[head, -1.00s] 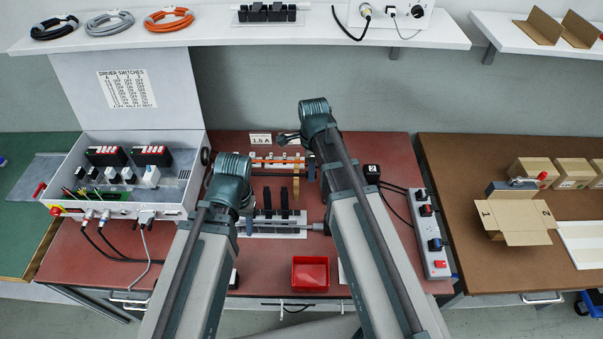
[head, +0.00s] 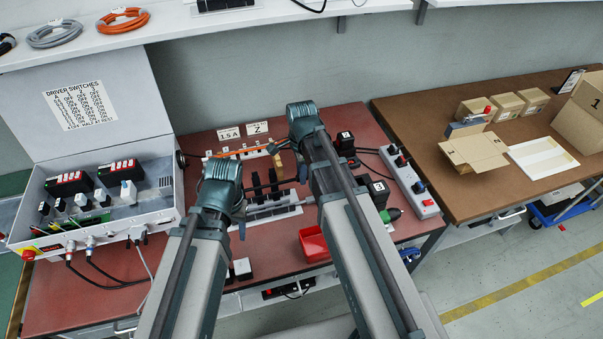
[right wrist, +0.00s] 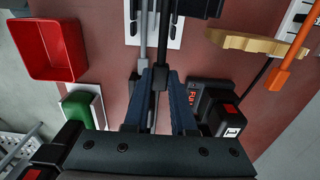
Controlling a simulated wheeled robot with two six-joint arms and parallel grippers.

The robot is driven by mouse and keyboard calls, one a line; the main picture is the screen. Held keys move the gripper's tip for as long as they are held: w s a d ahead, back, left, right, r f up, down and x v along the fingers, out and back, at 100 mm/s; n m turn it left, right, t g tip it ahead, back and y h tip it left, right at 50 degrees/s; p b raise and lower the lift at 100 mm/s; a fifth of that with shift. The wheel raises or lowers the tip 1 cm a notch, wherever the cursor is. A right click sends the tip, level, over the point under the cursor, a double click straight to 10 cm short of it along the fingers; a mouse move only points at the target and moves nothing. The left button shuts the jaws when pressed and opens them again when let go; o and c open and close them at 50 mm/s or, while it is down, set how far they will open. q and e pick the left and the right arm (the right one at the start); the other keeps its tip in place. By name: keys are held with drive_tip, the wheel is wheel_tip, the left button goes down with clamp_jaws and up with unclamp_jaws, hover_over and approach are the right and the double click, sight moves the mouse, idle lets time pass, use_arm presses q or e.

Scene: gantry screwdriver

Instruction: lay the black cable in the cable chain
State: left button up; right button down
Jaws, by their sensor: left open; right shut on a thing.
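My right gripper (right wrist: 160,74) is shut on a thin black piece that looks like the black cable (right wrist: 164,62). It runs up between the fingertips, beside a grey rod (right wrist: 143,30). I cannot tell clearly which part is the cable chain. An orange cable (head: 240,152) lies along a pale strip behind; its orange end also shows in the right wrist view (right wrist: 283,75).
A red bin (head: 313,243) stands at the bench's front; it also shows in the right wrist view (right wrist: 52,50). Black boxes (head: 378,188) and a power strip (head: 410,183) stand on the right. The open driver box (head: 95,205) fills the left. Coils lie on the shelf (head: 175,32).

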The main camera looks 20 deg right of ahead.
use_arm(q)
drive_tip(key=shift+f, duration=0.15)
use_arm(e)
drive_tip(key=shift+f, duration=0.15)
use_arm(q)
drive_tip(key=shift+f+b, duration=2.85)
drive_tip(key=shift+b, duration=0.15)
use_arm(e)
drive_tip(key=shift+f, duration=2.85)
drive_tip(key=c, duration=0.7)
unclamp_jaws()
drive_tip(key=shift+o, duration=0.2)
use_arm(q)
drive_tip(key=shift+r, duration=0.15)
use_arm(e)
drive_tip(key=shift+r, duration=0.15)
wheel_tip(320, 180, up, 14)
drive_tip(key=p, duration=1.4)
drive_tip(key=shift+f, duration=0.2)
use_arm(q)
wheel_tip(320, 180, up, 14)
drive_tip(key=shift+f, duration=0.2)
